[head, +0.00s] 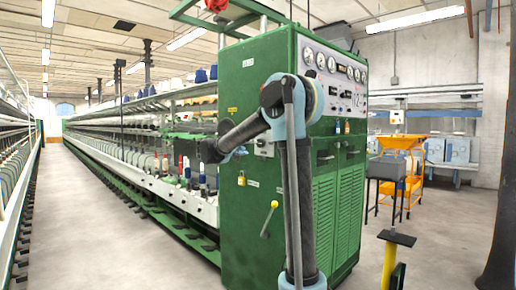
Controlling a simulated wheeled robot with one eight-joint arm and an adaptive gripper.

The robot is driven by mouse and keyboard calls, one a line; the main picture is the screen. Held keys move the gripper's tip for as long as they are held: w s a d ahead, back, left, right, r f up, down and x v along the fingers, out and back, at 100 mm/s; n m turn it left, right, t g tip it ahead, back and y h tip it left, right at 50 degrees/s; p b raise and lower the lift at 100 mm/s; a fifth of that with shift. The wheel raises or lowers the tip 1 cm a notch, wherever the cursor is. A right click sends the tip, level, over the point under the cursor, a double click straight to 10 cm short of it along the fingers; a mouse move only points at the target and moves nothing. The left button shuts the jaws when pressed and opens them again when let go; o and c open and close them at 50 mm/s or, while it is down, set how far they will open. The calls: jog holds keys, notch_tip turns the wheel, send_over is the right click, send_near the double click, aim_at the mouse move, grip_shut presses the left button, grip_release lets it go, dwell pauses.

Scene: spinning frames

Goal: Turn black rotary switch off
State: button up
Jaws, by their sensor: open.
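A small pale box (263,145) with a dark spot on its front is fixed to the end face of the green cabinet (245,225). The dark spot may be the black rotary switch, but it is too small to tell its setting. My arm rises in front of the cabinet and bends left at the top. Its end, with my gripper (212,152), is left of the pale box, at about the same height in the picture. My gripper is open, with nothing seen in it. The fingers are small and dark, and their distance from the cabinet is unclear.
A yellow-knobbed lever (270,218) and a yellow padlock (241,179) are on the same cabinet face. Gauges (320,62) line the cabinet's right face, partly behind my arm. A yellow post (390,262) stands at the right. The aisle floor (100,230) at the left is clear.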

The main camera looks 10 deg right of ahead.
aim_at(259, 144)
jog(key=x, duration=0.9)
jog(key=shift+w+d, duration=0.1)
jog(key=shift+d, duration=0.05)
jog(key=shift+c, duration=0.6)
jog(key=c, duration=0.9)
jog(key=shift+c, duration=0.2)
